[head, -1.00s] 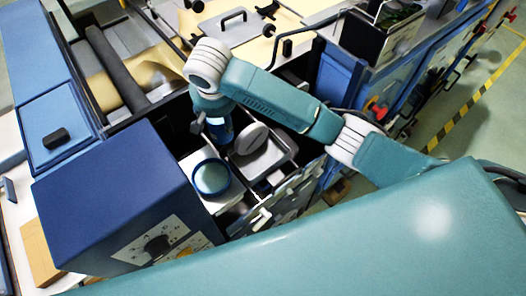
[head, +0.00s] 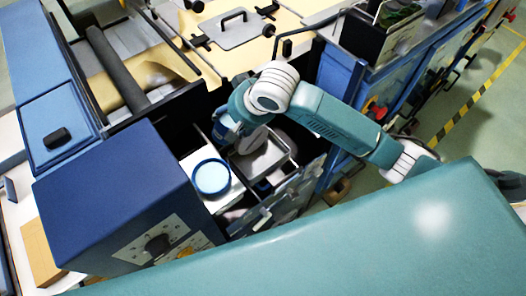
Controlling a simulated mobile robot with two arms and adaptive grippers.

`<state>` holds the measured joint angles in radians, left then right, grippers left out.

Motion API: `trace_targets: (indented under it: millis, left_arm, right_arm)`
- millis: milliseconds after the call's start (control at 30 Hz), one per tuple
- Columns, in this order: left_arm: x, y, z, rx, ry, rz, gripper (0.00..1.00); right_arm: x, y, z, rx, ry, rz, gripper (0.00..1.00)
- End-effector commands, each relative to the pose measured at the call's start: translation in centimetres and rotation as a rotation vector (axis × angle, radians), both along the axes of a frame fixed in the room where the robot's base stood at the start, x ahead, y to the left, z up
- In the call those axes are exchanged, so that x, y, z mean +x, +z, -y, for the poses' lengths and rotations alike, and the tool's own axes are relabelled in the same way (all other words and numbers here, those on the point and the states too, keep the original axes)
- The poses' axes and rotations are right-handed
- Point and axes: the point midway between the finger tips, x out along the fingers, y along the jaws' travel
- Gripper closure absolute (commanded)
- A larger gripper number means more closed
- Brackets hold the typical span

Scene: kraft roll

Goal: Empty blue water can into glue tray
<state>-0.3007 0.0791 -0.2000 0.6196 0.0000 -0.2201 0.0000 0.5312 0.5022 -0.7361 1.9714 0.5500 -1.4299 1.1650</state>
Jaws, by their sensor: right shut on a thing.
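The blue water can (head: 226,131) is held by my right gripper (head: 232,118), just above the left end of a grey metal tray, probably the glue tray (head: 268,160). The can looks tilted; its mouth and most of its body are hidden by my wrist. The fingertips are mostly hidden too. A pale round disc (head: 249,141) lies at the tray's back left, partly covered by my arm. My left gripper is not in view.
A dark blue control box (head: 115,195) with a knob stands further left. Machine rollers (head: 117,70) and a metal plate with handle (head: 233,29) lie behind.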

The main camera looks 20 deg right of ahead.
Motion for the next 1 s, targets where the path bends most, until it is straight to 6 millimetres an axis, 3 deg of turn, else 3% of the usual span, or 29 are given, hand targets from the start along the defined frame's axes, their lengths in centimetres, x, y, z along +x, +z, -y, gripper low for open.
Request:
trace_targets:
  millis: [1000]
  left_arm:
    - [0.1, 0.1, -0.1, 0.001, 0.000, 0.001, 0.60]
  right_arm:
    - [-0.7, 0.5, 1.5, 0.120, -0.001, 0.071, 1.00]
